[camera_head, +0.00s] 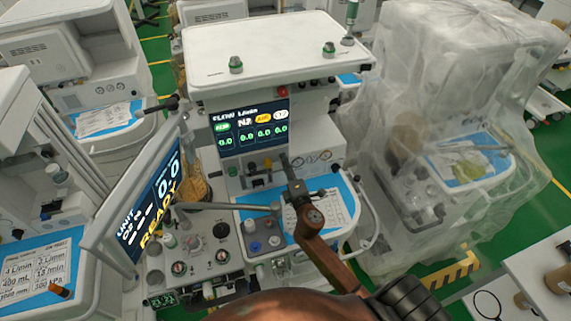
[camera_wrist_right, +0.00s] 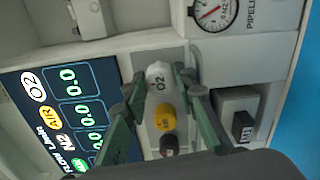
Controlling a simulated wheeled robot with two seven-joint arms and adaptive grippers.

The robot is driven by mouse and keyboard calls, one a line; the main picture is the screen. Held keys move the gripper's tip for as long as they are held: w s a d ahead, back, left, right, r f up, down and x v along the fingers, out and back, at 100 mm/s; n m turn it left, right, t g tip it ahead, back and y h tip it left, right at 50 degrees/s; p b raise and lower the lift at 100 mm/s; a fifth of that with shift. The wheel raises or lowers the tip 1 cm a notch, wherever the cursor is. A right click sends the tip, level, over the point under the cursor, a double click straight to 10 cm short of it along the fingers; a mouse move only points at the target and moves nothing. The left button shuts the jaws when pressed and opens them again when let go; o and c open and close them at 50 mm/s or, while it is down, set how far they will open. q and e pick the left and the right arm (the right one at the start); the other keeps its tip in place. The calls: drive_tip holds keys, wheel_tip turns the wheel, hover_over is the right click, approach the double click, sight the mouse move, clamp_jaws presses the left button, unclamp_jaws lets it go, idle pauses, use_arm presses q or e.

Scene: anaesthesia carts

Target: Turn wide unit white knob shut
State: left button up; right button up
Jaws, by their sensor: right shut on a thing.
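The wide unit (camera_head: 265,52) is the white anaesthesia cart in the middle of the head view, with a lit flow screen (camera_head: 250,128). Its white knob (camera_wrist_right: 158,76), marked O2, sticks out beside the yellow knob (camera_wrist_right: 165,117) and a black knob (camera_wrist_right: 169,145) in the wrist view. My right gripper (camera_head: 285,160) reaches the knob row below the screen. In the wrist view its fingers (camera_wrist_right: 160,82) stand on both sides of the white knob, shut on it. In the head view the gripper hides the white knob. My left gripper is out of view.
A tilted monitor (camera_head: 142,205) reading READY stands at the left. A pressure gauge (camera_wrist_right: 213,12) and a grey block (camera_wrist_right: 236,112) sit close to the fingers. A plastic-covered cart (camera_head: 450,110) stands at the right. A blue worktop (camera_head: 343,187) lies below.

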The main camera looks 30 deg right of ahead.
drive_tip(key=o, duration=1.2)
drive_tip(key=shift+c, duration=0.2)
drive_tip(key=v, duration=0.8)
